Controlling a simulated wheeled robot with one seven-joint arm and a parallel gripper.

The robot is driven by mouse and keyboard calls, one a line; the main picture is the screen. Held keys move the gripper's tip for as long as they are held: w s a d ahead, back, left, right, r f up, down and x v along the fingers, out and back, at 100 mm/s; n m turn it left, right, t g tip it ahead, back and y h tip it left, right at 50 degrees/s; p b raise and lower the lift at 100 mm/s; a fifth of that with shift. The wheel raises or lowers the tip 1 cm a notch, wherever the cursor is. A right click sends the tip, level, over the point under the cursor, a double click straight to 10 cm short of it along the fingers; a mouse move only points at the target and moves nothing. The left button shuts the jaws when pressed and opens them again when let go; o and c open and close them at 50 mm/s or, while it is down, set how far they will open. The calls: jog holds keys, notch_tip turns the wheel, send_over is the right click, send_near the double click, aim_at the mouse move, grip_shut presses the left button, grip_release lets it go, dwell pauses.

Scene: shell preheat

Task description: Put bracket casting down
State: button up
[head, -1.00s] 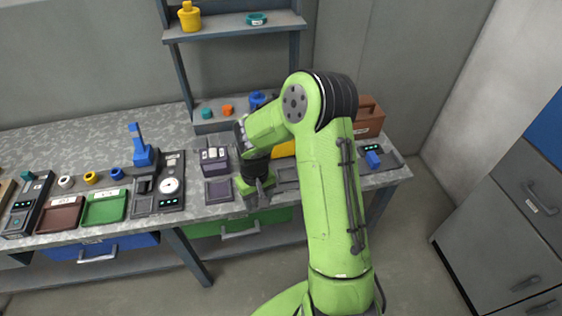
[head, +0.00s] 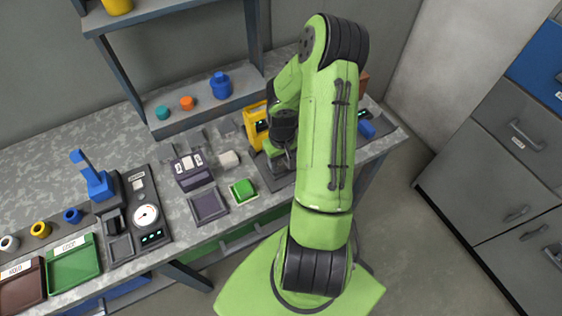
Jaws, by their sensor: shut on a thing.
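My gripper (head: 289,160) points down over the right part of the bench, beside the yellow device (head: 256,127) and above a dark flat plate (head: 270,178). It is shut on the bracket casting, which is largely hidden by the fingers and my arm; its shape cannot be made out. Whether the casting touches the plate cannot be told.
A blue item (head: 367,129) stands to the right. A shelf (head: 160,14) rises behind.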

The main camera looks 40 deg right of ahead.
jog(key=shift+f, duration=0.2)
jog(key=shift+f, duration=0.15)
jog(key=o, duration=1.2)
